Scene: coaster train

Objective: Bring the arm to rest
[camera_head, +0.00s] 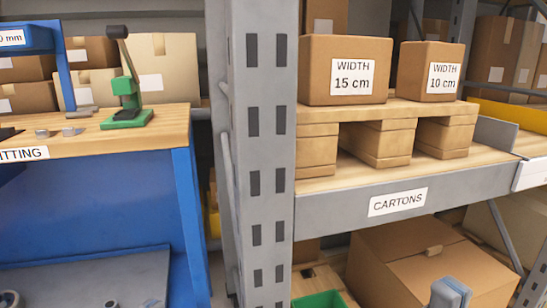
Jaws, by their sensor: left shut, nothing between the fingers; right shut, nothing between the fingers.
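Neither of my grippers shows clearly in the head view; no fingertips can be made out. A grey-blue upright piece (450,292) pokes up at the bottom edge on the right, in front of a large carton. I cannot tell whether it is part of my arm.
A grey rack post (262,150) stands mid-view. Right of it, the CARTONS shelf (330,207) holds boxes marked 15 cm (325,60) and 10 cm (415,62). Left is a blue workbench (100,210) with a green press (127,105).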

